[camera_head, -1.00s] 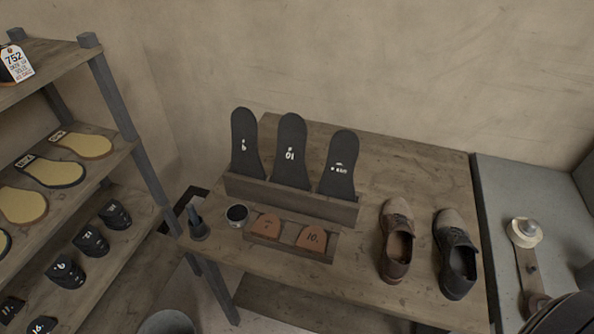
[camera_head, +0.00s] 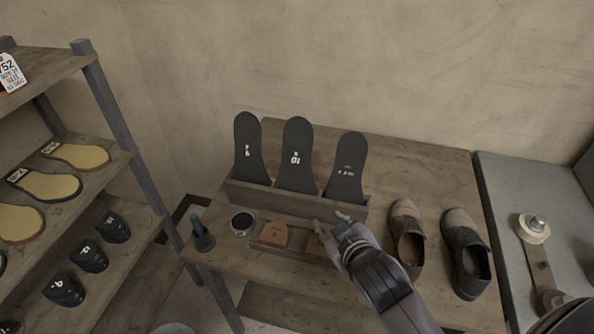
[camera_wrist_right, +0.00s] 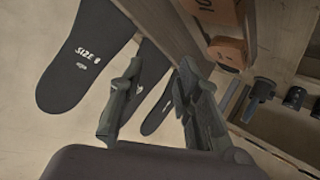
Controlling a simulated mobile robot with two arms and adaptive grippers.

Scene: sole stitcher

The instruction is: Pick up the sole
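Three dark soles stand upright in a wooden rack (camera_head: 265,198) on the table: a left sole (camera_head: 248,150), a middle sole (camera_head: 297,155) and a right sole (camera_head: 348,170). My right gripper (camera_head: 330,220) is in front of the rack, near the foot of the right sole. In the right wrist view, its two fingers (camera_wrist_right: 155,95) are apart with nothing held between them. A sole marked "SIZE 8" (camera_wrist_right: 85,55) lies left of the fingers there, and another dark sole (camera_wrist_right: 150,75) shows behind the gap. My left gripper is not in view.
A low holder carries brown heel pieces (camera_head: 273,234), the right one partly hidden by my gripper. A round tin (camera_head: 242,223) and a dark tool (camera_head: 202,236) stand left. Brown (camera_head: 407,235) and dark (camera_head: 465,250) shoes stand right. A shelf (camera_head: 110,95) is at the left.

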